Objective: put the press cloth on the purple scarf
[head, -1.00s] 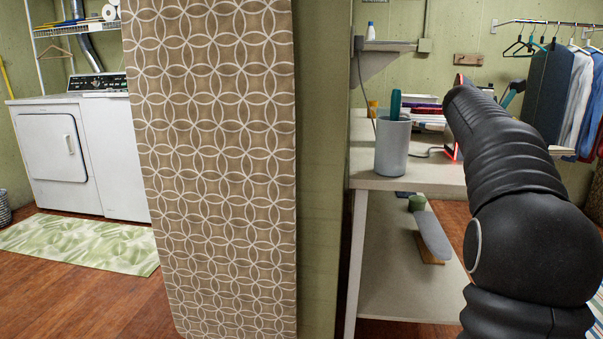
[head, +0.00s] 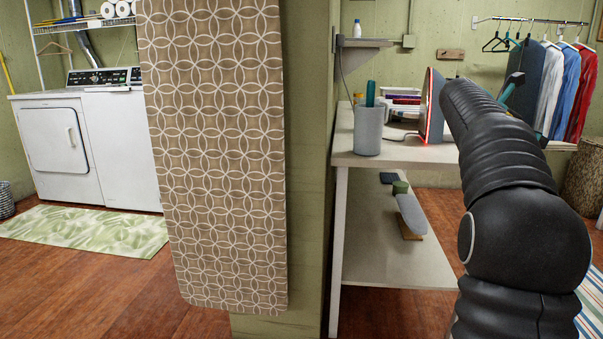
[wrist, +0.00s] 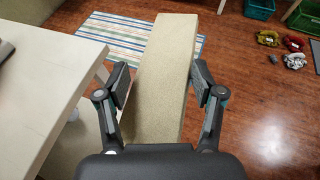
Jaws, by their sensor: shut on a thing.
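In the wrist view my gripper (wrist: 160,85) has its two fingers closed against the sides of a long, pale beige, speckled, block-like piece (wrist: 160,65). I take it to be the press cloth. It stretches away from the fingers above the floor. In the head view my arm hides most of the gripper and what it holds. I cannot make out the purple scarf for certain. A small stack with purple and red layers (head: 405,98) lies on the white table, partly behind a grey cup.
The white table (head: 350,148) has a lower shelf and holds the grey cup (head: 369,130) and a red-edged upright thing (head: 432,105). Clothes hang at right (head: 565,90). Small cloths (wrist: 294,43) lie on the open floor.

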